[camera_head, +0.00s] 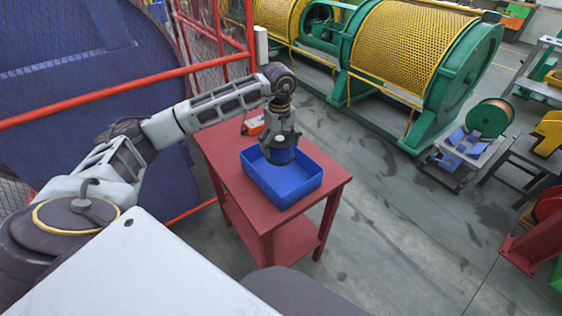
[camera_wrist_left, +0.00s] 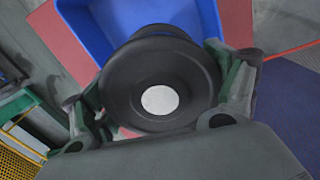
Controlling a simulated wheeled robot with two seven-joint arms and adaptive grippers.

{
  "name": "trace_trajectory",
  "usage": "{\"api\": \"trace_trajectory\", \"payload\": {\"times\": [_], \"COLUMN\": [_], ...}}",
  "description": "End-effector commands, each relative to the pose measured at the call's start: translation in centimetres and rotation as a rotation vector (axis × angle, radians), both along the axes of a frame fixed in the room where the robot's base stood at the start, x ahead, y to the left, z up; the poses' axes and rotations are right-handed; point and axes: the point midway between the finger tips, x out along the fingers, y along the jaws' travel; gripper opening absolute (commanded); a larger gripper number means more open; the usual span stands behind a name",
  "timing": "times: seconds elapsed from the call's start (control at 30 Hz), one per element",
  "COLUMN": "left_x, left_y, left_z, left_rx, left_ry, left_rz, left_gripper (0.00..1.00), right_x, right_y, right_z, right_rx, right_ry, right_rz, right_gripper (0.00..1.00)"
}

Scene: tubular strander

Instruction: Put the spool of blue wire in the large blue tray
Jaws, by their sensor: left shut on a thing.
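The large blue tray (camera_head: 290,195) stands on a red table. It also shows at the top of the left wrist view (camera_wrist_left: 92,35). My left gripper (camera_head: 281,146) points down over the back part of the tray. It is shut on the spool of blue wire (camera_head: 281,157), which looks dark with some blue. In the left wrist view the spool (camera_wrist_left: 185,70) shows a black round flange with a white centre, between the fingers (camera_wrist_left: 162,98). I cannot tell whether the spool touches the tray. My right gripper is not in view.
The red table (camera_head: 268,222) has an orange device (camera_head: 254,126) behind the tray. A red-framed mesh guard (camera_head: 100,90) stands on the left. A green and yellow machine (camera_head: 410,55) stands behind, and a grey stand (camera_head: 462,165) at the right. The floor between is free.

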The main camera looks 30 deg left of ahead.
Motion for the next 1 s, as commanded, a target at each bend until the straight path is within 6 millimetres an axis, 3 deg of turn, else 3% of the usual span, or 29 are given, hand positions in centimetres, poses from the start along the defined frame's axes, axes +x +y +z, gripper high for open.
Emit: {"api": "trace_trajectory", "payload": {"times": [0.3, 0.7, 1.0], "left_x": [0.2, 0.2, 0.1], "left_y": [-0.1, -0.1, -0.1], "left_z": [0.1, 0.0, -2.7], "left_rx": [0.000, 0.000, 0.000], "left_ry": [-0.002, -0.001, 0.001], "left_rz": [-0.053, -0.059, -0.058], "left_gripper": [0.38, 0.38, 0.38], "right_x": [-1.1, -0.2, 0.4], "right_y": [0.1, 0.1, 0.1], "right_z": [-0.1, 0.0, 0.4], "right_rx": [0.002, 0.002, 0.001], "right_ry": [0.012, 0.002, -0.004], "right_rz": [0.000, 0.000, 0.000], "right_gripper": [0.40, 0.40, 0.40]}}
